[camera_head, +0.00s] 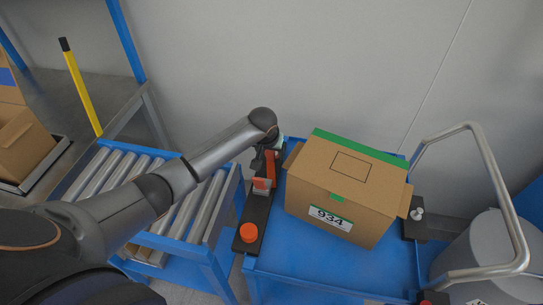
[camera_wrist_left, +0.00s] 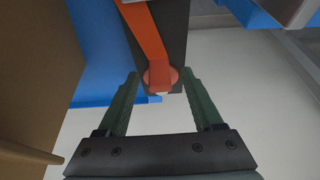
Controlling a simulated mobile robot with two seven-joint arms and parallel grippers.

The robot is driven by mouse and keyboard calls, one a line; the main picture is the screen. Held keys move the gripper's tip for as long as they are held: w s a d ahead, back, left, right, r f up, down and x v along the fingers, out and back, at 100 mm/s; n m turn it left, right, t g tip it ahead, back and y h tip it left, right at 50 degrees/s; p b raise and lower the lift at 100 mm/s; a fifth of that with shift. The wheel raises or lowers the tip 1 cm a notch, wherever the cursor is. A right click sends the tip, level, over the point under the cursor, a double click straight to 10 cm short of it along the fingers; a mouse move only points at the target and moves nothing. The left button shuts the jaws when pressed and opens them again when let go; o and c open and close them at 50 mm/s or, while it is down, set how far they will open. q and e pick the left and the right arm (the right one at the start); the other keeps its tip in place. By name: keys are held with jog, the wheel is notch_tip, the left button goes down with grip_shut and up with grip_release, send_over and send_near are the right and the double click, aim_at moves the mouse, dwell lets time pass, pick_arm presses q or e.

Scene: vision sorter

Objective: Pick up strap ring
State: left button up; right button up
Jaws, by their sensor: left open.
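An orange strap (camera_wrist_left: 148,35) runs down over a black block in the left wrist view. It ends in a rounded orange end (camera_wrist_left: 160,77), with a small pale bit below it. I cannot tell which part is the strap ring. My left gripper (camera_wrist_left: 160,74) is open, with one green finger on each side of the orange end and gaps between. In the head view, the left gripper (camera_head: 275,148) is at the back end of a black bar (camera_head: 258,206) on the cart's left edge, mostly hidden by the arm. The orange strap (camera_head: 269,164) shows just below it.
A cardboard box (camera_head: 350,190) labelled 934 stands on the blue cart (camera_head: 300,262), close to the right of the gripper. An orange knob (camera_head: 248,232) sits on the bar's near end. A roller conveyor (camera_head: 198,212) lies left, under my arm. A metal handle (camera_head: 490,175) rises at right.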

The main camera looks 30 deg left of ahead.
pick_arm(q)
grip_shut()
dwell(0.5)
